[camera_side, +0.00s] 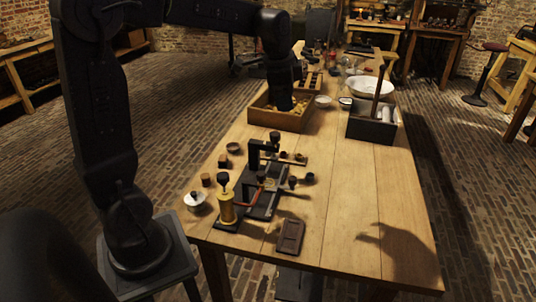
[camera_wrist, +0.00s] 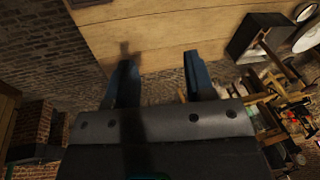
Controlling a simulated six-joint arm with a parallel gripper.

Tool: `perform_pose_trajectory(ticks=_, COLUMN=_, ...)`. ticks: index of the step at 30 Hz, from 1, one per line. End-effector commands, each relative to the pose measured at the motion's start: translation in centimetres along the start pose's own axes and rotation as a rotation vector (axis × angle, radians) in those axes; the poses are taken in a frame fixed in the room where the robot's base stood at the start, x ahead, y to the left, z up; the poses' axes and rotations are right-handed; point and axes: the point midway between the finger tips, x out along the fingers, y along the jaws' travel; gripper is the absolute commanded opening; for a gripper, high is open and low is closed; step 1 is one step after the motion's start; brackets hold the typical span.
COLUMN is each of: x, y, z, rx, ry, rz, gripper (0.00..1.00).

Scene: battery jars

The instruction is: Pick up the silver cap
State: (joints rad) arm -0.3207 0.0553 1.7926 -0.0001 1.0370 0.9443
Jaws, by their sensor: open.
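My gripper (camera_wrist: 161,75) shows in the wrist view with its two dark blue fingers apart and nothing between them. Behind the fingers are a bare wooden tabletop and brick floor. In the side view, the dark end of my arm (camera_side: 283,90) hangs in front of or over a shallow wooden tray; its fingertips cannot be made out there. I cannot pick out a silver cap for certain in either view. A small pale, round, lidded pot (camera_side: 196,202) with a dark knob stands at the table's near left corner, well away from my arm's end.
The table (camera_side: 345,215) holds a dark apparatus with a brass cylinder (camera_side: 227,208), a brown slab (camera_side: 290,237), small bowls and the wooden tray (camera_side: 262,117). A dark box (camera_side: 372,130) with an upright handle and a white bowl (camera_side: 370,86) stand farther back. The near right tabletop is clear.

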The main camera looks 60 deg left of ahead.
Motion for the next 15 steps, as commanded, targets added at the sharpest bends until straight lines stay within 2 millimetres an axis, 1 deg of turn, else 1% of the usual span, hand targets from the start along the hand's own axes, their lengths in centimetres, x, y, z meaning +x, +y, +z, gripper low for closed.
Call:
perform_pose_trajectory(ticks=1, x=1.8, y=-2.5, z=0.1, rx=0.049, ry=-0.024, rz=0.021, gripper=0.49)
perform_pose_trajectory(ticks=3, x=3.9, y=-5.5, z=0.4, rx=0.131, ry=-0.045, rz=0.043, gripper=0.49)
perform_pose_trajectory(ticks=5, x=5.9, y=-8.0, z=0.9, rx=0.202, ry=-0.061, rz=0.067, gripper=0.49)
perform_pose_trajectory(ticks=6, x=7.3, y=-9.6, z=1.4, rx=0.249, ry=-0.07, rz=0.083, gripper=0.49)
perform_pose_trajectory(ticks=8, x=9.6, y=-11.8, z=2.3, rx=0.318, ry=-0.08, rz=0.109, gripper=0.49)
perform_pose_trajectory(ticks=9, x=11.2, y=-13.2, z=3.1, rx=0.365, ry=-0.085, rz=0.129, gripper=0.49)
perform_pose_trajectory(ticks=11, x=13.5, y=-15.2, z=4.3, rx=0.432, ry=-0.088, rz=0.154, gripper=0.49)
perform_pose_trajectory(ticks=12, x=15.0, y=-16.2, z=5.2, rx=0.474, ry=-0.089, rz=0.172, gripper=0.49)
perform_pose_trajectory(ticks=15, x=18.2, y=-18.3, z=7.3, rx=0.563, ry=-0.086, rz=0.207, gripper=0.49)
